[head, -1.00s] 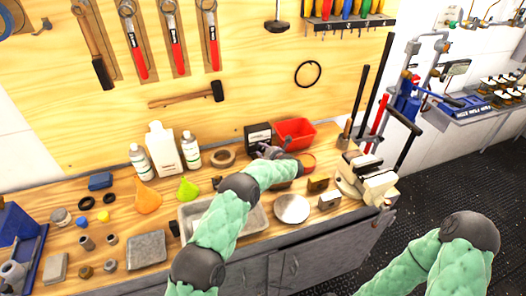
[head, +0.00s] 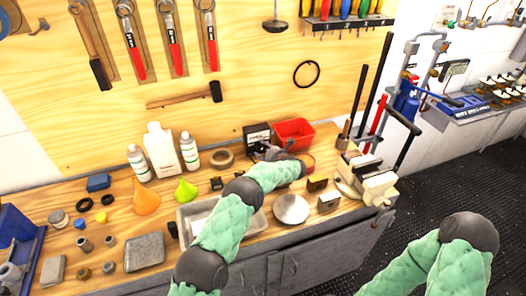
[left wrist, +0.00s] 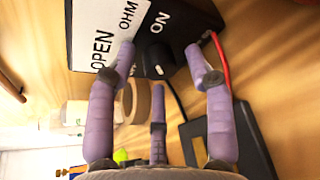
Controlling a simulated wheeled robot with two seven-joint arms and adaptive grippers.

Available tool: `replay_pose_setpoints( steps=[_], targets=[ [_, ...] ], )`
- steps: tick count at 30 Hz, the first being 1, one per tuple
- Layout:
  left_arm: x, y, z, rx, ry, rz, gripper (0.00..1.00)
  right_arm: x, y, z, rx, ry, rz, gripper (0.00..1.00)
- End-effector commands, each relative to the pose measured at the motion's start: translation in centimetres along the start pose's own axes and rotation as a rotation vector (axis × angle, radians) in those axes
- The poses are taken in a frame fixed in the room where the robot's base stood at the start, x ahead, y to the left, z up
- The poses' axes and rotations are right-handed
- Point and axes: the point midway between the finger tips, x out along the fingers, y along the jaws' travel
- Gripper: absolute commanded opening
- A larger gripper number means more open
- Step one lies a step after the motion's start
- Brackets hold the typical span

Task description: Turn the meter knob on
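The meter (head: 257,133) is a dark box at the back of the wooden bench, with a white label panel reading OPEN, OHM and ON in the left wrist view (left wrist: 95,30). Its black knob (left wrist: 157,58) with a small white mark shows below the ON label. My left gripper (head: 270,152) is at the meter, partly hidden by its own arm. In the left wrist view its purple fingers (left wrist: 160,62) are spread, one on either side of the knob, with a gap between them. Contact with the knob cannot be told. My right gripper is out of view.
A red bin (head: 294,134) stands right of the meter. A tape roll (head: 221,158), bottles (head: 161,148) and funnels (head: 186,190) stand to the left. A metal tray (head: 256,223), round plate (head: 291,209) and vise (head: 372,182) are nearer the front. A red cable (left wrist: 220,60) runs beside the fingers.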

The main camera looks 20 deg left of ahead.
Motion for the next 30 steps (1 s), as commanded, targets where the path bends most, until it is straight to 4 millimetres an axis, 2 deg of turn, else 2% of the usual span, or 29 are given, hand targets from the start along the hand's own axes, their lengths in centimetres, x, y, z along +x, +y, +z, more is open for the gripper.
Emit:
replay_pose_setpoints(
  steps=[11, 24, 30],
  targets=[
    [-0.1, 0.3, 0.1, -0.001, 0.004, 0.003, 0.56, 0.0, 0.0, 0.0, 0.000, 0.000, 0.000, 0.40],
    [-2.3, 4.2, 5.6, -0.001, 0.002, 0.001, 0.56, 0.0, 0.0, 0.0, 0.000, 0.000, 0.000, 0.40],
    [-2.9, 5.3, 7.2, 0.000, 0.002, 0.001, 0.56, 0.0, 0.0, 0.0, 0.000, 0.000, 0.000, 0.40]
  ],
)
